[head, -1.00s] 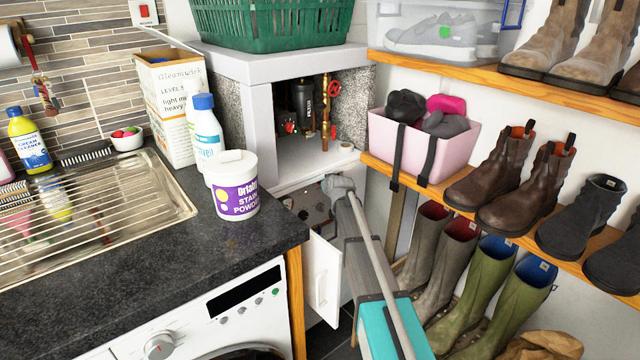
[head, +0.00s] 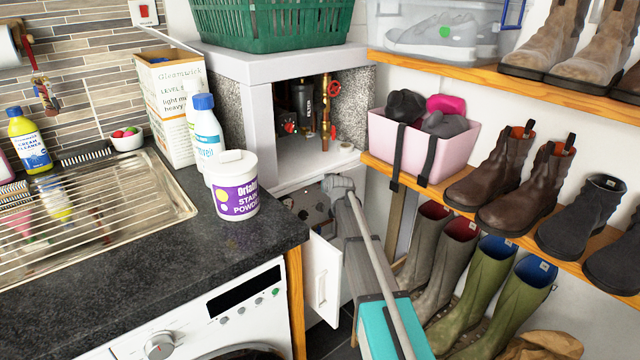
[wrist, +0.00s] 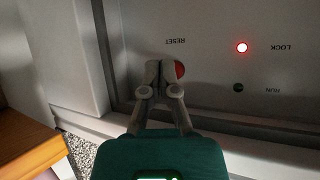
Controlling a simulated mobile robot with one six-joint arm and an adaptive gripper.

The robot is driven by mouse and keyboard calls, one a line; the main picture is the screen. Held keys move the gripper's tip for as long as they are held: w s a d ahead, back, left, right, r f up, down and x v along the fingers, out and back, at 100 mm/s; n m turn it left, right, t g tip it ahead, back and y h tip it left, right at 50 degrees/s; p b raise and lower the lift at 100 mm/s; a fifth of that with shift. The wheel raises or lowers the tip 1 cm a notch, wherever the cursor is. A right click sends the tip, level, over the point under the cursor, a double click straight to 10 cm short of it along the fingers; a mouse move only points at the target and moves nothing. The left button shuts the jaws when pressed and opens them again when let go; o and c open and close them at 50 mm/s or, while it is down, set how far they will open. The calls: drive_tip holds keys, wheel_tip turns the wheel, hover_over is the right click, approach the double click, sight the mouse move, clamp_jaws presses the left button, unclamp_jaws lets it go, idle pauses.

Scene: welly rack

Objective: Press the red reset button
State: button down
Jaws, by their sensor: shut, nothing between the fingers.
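The red reset button (wrist: 180,69) shows in the wrist view on a grey panel (wrist: 215,30), under the upside-down word RESET. My gripper (wrist: 166,66) is shut and empty, with its fingertips over the left part of the button, hiding much of it. I cannot tell whether the tips touch the button. To the right, the lamp by LOCK (wrist: 241,47) glows red. The lamp by RUN (wrist: 238,87) is dark green and unlit. In the head view the panel (head: 308,207) sits low in the white cabinet, and my arm hides the gripper and button.
An open white cabinet door (head: 322,275) stands left of my arm. Pipes with red valves (head: 326,112) are in the compartment above. The worktop with a stain powder tub (head: 236,190) is at left. Shelves of boots and wellies (head: 437,255) stand close on the right.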

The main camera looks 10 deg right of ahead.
drive_tip(key=shift+w+a+r, duration=0.2)
drive_tip(key=shift+w+a, duration=0.1)
drive_tip(key=shift+w, duration=0.35)
drive_tip(key=shift+w+a+r, duration=0.2)
drive_tip(key=shift+w+a, duration=0.1)
drive_tip(key=shift+w, duration=0.35)
idle(1.0)
drive_tip(key=shift+s+d, duration=0.1)
drive_tip(key=shift+s, duration=0.15)
idle(0.5)
drive_tip(key=s+d, duration=0.3)
drive_tip(key=s, duration=0.3)
drive_tip(key=shift+d+f, duration=0.2)
drive_tip(key=shift+f, duration=0.15)
drive_tip(key=shift+s, duration=0.1)
idle(0.6)
idle(1.1)
